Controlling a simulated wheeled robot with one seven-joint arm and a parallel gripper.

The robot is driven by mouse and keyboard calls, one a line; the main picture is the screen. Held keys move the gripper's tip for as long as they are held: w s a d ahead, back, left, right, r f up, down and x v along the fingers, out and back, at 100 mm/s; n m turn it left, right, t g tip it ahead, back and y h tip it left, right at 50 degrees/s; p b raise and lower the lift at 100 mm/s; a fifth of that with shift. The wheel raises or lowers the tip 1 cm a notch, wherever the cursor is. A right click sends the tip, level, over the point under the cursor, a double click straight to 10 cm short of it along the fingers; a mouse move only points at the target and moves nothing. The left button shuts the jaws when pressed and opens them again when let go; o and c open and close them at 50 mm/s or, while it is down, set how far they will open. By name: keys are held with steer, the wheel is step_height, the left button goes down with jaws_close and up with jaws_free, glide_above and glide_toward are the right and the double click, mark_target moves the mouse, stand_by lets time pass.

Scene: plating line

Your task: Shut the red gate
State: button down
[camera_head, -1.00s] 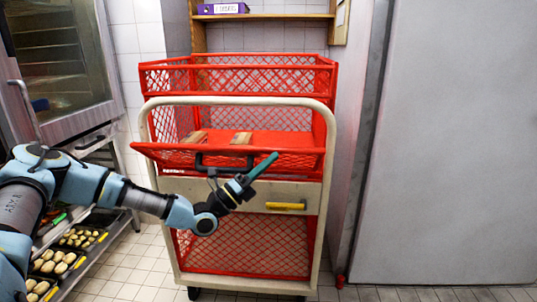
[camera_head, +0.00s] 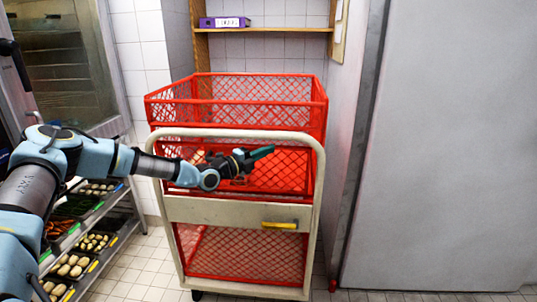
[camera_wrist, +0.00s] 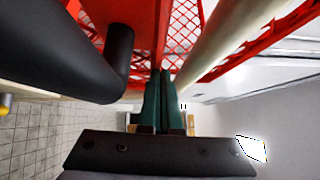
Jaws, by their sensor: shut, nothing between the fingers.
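The red gate (camera_head: 282,172) is the mesh front panel of the red cart basket. In the head view it stands about upright behind the cream tube frame; whether it is fully home or latched I cannot tell. My gripper (camera_head: 262,152) is shut and empty, its green fingers in front of the gate's upper part, pointing right. In the wrist view the shut fingers (camera_wrist: 160,100) lie close along a red panel (camera_wrist: 143,35), and a thick black bar (camera_wrist: 80,55), seemingly the gate's handle, is beside them. My wrist hides part of the gate and its handle in the head view.
The cream cart frame (camera_head: 240,133) arches in front of the gate. Below is a cream panel with a yellow handle (camera_head: 280,225). A rack of food trays (camera_head: 75,265) stands left, a grey wall panel (camera_head: 440,150) right.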

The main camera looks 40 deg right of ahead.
steer(key=shift+w+d+r+n+y+p, duration=0.25)
steer(key=shift+w+d+n+y, duration=0.25)
steer(key=shift+w+d, duration=0.45)
steer(key=shift+a, duration=0.1)
